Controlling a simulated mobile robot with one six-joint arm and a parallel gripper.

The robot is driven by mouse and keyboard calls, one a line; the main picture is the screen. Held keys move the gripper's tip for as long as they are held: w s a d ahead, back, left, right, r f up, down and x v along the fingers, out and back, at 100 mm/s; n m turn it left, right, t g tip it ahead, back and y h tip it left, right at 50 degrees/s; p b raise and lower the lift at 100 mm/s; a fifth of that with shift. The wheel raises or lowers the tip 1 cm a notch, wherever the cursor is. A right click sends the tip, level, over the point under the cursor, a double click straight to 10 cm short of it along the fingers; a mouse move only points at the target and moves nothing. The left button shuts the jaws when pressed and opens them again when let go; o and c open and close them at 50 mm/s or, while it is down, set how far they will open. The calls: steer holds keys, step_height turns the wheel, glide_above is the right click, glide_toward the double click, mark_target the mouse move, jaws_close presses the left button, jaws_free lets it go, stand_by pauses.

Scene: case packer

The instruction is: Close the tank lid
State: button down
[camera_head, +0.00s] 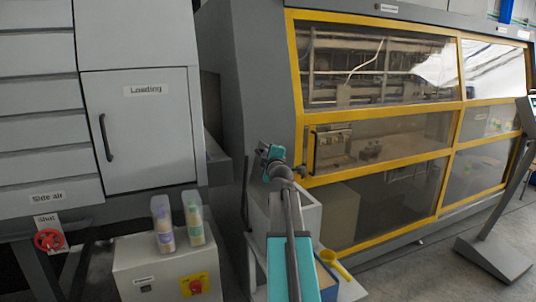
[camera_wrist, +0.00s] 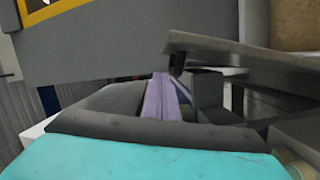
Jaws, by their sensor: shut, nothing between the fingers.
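My gripper (camera_head: 272,154) is at the far end of my teal and dark grey arm, in front of the grey machine side in the head view.
A cabinet door labelled Loading (camera_head: 142,130) is on the left, above a grey box (camera_head: 150,262) with two bottles (camera_head: 162,222) on top. The yellow-framed guard (camera_head: 375,172) fills the right. A yellow scoop-like item (camera_head: 336,263) lies near my arm. Floor is free at lower right.

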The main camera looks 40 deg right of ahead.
steer(key=shift+s+d+f+p, duration=0.25)
steer(key=shift+s+d, duration=0.1)
steer(key=shift+d, duration=0.45)
steer(key=shift+s+d+f+p, duration=0.15)
steer(key=shift+s+d+f, duration=0.15)
steer(key=shift+d, duration=0.45)
